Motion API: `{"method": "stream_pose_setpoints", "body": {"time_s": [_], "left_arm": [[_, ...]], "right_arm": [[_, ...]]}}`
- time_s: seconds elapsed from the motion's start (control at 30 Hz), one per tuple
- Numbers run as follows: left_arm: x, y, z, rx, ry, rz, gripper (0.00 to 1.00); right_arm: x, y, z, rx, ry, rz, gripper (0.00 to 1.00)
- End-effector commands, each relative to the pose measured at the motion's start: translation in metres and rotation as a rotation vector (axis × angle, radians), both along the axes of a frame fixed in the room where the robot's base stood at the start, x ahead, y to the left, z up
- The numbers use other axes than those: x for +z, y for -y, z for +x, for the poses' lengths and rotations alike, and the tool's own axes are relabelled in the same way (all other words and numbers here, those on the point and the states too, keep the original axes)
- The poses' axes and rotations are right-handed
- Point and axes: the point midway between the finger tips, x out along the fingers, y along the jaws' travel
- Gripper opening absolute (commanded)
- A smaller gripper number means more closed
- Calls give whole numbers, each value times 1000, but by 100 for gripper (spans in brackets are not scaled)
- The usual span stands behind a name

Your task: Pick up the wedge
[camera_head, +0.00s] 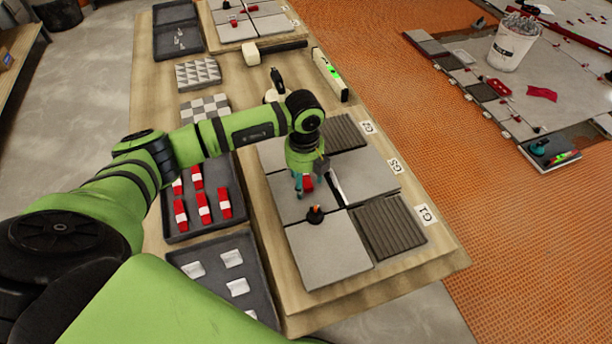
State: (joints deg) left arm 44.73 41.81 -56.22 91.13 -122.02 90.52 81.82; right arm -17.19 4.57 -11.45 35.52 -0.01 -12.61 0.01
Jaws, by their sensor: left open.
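My left gripper (307,182) points down over the grey tiles (330,250) on the wooden bench. It is open. A red wedge (308,184) shows between or just behind its fingers, near the tile joint. The gripper partly hides this wedge, and I cannot tell whether the fingers touch it. More red and white wedges (203,208) lie in a dark tray (243,212) left of the tiles. My right gripper is not in view.
A black knob with an orange tip (315,214) stands at the tile joint close to the gripper. A tray of white clips (233,258) lies at front left. A spirit level (330,74) and a mallet (272,50) lie farther back. A white bucket (512,44) stands at right.

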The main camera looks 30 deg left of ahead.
Motion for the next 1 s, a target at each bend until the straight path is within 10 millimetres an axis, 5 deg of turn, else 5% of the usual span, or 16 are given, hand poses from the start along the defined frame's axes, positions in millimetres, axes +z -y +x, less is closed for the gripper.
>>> {"method": "stream_pose_setpoints", "body": {"time_s": [0.17,0.37,0.77,1.0], "left_arm": [[-1,0,0,0,1,-1,61],[-1,0,0,-1,1,-1,17],[3,0,1,-1,2,-1,13],[40,0,2,0,8,-1,13]], "right_arm": [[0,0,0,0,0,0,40],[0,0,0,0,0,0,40],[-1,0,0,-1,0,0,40],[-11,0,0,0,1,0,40]]}}
